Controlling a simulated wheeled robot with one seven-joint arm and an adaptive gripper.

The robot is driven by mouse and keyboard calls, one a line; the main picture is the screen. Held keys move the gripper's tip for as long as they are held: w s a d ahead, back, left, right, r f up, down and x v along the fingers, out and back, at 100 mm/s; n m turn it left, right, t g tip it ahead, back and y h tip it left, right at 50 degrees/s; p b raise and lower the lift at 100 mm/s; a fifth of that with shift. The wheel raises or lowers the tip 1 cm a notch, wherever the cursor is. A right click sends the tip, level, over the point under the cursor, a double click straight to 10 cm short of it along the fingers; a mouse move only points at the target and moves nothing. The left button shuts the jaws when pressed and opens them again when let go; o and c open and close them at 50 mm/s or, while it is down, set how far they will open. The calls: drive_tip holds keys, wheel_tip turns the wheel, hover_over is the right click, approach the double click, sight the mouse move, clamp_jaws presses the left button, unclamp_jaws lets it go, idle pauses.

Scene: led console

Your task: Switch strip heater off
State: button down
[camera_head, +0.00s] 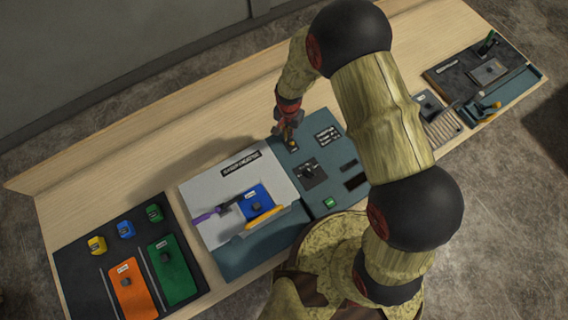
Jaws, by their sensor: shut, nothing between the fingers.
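A teal console panel (333,189) lies near the middle of the bench. It bears a black rotary knob (310,173), a green lit piece (330,203), dark display windows (350,167) and a black label (328,134) too small to read. A small brass-coloured switch (292,145) sits at the panel's upper left, and which way it is set I cannot tell. My gripper (288,132) is shut and empty, right at this switch, partly covering it. Whether they touch I cannot tell. No strip heater is identifiable by name.
Left of the panel is a light grey board (207,183) with a blue block, purple tool and yellow-orange handle. A dark tray (75,245) at far left holds coloured blocks and plates. Grey fixtures (486,72) stand at right. My arm covers the panel's right side.

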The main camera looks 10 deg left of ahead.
wheel_tip(320, 180, up, 7)
drive_tip(key=p, duration=0.3)
drive_tip(key=shift+w+a, duration=0.25)
drive_tip(key=shift+w, duration=0.05)
idle(0.3)
idle(0.4)
